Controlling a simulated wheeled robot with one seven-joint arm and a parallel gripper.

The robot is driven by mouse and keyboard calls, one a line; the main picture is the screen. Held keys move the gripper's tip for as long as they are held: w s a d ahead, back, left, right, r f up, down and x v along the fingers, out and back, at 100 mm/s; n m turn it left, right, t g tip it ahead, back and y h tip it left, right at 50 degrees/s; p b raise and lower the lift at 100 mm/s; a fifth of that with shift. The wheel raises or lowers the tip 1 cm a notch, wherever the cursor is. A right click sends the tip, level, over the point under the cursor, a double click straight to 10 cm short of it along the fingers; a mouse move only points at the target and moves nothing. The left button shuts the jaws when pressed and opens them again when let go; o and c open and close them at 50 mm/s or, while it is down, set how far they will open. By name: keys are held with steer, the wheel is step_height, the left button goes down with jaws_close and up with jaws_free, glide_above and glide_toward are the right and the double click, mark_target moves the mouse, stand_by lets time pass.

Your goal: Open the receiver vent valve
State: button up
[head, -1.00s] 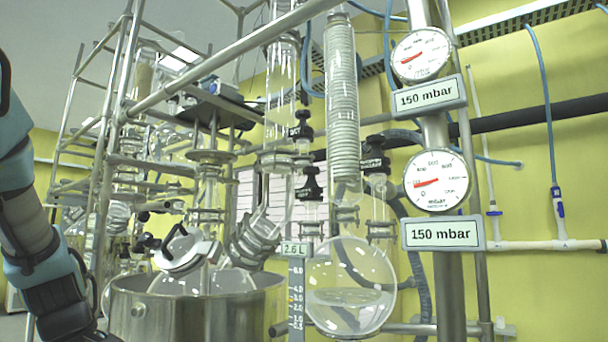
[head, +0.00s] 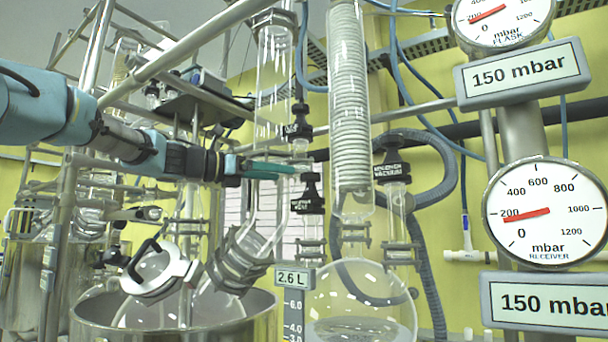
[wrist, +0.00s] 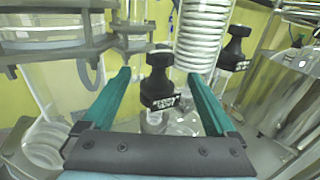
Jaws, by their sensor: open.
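The receiver vent valve (head: 311,190) has a black knob and a label and stands upright on a glass neck above the receiver flask (head: 360,305). In the wrist view the vent knob (wrist: 159,66) is between my two teal fingers, a little beyond the palm bar, with a gap on each side. My gripper (head: 290,168) reaches in from the left in the head view, its fingertips level with the top of the knob. The gripper (wrist: 159,77) is open and holds nothing. The label is partly legible in the wrist view.
Another black-knobbed valve (head: 392,170) stands to the right, beyond the coiled condenser (head: 350,110). A third black knob (head: 298,122) is just above my fingers. A glass column (head: 275,80) and metal frame bars are close by. The receiver gauge (head: 545,213) reads about 150 mbar.

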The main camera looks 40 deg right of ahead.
mark_target(306, 176)
steer(key=p+x, duration=0.3)
steer(key=x, duration=0.5)
steer(key=shift+f, duration=0.1)
steer(key=c, duration=1.4)
steer(key=shift+f+t+b, duration=0.1)
steer(key=shift+t+b, duration=0.2)
steer(key=shift+b, duration=0.15)
steer(key=shift+s+f+n+t+b, duration=0.1)
steer(key=shift+s+n+t+b, duration=0.1)
steer(key=shift+n+t+b, duration=0.5)
steer(key=n+t+b, duration=0.2)
steer(key=t, duration=0.1)
steer(key=shift+s+t+b, duration=0.25)
steer(key=shift+t+b, duration=0.05)
steer(key=shift+b, duration=0.05)
steer(key=shift+d+n+t+y+b, duration=0.1)
steer(key=shift+n+t+y+b, duration=0.2)
steer(key=shift+n+t, duration=1.4)
